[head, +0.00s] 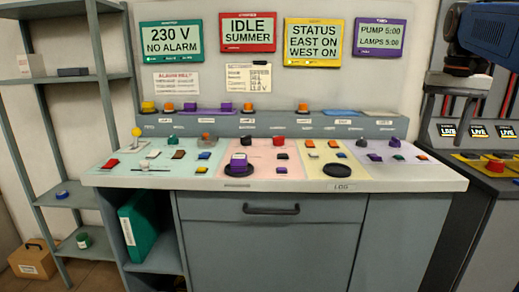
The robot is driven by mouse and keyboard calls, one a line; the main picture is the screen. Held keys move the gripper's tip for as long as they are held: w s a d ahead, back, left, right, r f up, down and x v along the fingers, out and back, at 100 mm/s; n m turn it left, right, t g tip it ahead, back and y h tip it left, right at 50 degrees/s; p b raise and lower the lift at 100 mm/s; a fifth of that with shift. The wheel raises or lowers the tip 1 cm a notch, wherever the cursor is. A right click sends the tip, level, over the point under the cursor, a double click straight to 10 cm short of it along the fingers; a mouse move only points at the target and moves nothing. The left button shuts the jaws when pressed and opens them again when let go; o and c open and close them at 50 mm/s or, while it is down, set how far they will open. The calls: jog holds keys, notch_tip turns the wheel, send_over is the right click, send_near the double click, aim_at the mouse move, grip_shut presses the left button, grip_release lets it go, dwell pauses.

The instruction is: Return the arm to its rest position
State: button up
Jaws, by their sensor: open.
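Part of my own arm (488,32), blue with a dark end, reaches into the upper right corner of the head view. It hangs in the air above the right-hand end of the scene. No held object is visible.
A grey console (300,231) with buttons fills the middle. Four display screens, including a green one (170,39), hang above it. A shelf rack (75,78) stands left, with a box (34,258) on the floor. A dark station (470,134) with a red button stands right, below my arm.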

jog(key=s+a+f+n+t, duration=0.1)
jog(key=s+a+f+n, duration=0.1)
jog(key=s+a+f, duration=0.4)
jog(key=s+a+f+n+t, duration=0.1)
jog(key=s+a+f, duration=0.5)
jog(key=f, duration=0.8)
jog(key=s+a+f+n+t, duration=0.1)
jog(key=s+a+f+n, duration=0.1)
jog(key=s+a+f, duration=0.4)
jog(key=s+f, duration=0.3)
jog(key=f, duration=0.1)
jog(key=shift+s+a+f+n+t, duration=0.15)
jog(key=shift+s+a+n+t, duration=0.15)
jog(key=shift+a+t, duration=0.1)
